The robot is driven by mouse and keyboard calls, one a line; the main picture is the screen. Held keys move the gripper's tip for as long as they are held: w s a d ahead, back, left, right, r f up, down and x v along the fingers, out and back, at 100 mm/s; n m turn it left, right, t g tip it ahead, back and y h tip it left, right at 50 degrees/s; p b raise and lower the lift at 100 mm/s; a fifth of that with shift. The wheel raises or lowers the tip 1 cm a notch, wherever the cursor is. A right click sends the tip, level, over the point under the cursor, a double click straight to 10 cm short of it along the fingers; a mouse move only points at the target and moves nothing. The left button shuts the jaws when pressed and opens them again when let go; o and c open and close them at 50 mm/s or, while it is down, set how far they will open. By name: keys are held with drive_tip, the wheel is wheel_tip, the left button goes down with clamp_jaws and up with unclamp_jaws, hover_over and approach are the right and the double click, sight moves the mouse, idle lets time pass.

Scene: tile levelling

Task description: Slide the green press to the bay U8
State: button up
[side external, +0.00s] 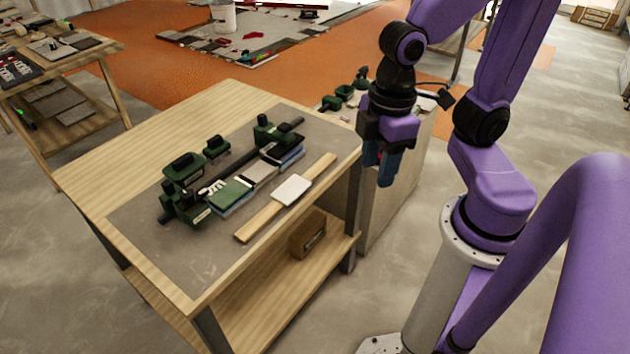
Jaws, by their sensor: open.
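Green fixtures stand along a black rail (238,168) on the grey mat of the wooden bench. A large green block with a black handle (183,168) is at the rail's left end, and a smaller green block (216,147) stands behind the rail. Another green block (265,130) is near the far right end. I cannot tell for sure which is the green press. No U8 label is legible. My gripper (381,167) is open and empty, pointing down beyond the bench's right edge, apart from all of these.
In front of the rail lie a green tile (230,193), a dark tile (283,150) and a wooden strip (258,222) with a white block (292,190). A side cabinet with green items (345,92) stands behind my gripper. The mat's front left is clear.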

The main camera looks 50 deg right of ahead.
drive_tip(key=shift+o, duration=0.2)
drive_tip(key=s, duration=0.1)
drive_tip(key=s+d, duration=0.1)
drive_tip(key=s, duration=0.1)
drive_tip(key=shift+d+f+n, duration=0.3)
drive_tip(key=shift+d+n, duration=0.05)
drive_tip(key=shift+n, duration=0.05)
drive_tip(key=w+a+r+m, duration=0.2)
drive_tip(key=w+a+m, duration=0.1)
drive_tip(key=w, duration=0.8)
drive_tip(key=m+t, duration=0.4)
drive_tip(key=m, duration=0.5)
hover_over(263, 116)
drive_tip(key=s, duration=0.6)
drive_tip(key=f, duration=0.2)
drive_tip(key=x, duration=1.6)
drive_tip(key=shift+w+d+f, duration=0.15)
drive_tip(key=shift+d+f, duration=0.15)
clamp_jaws()
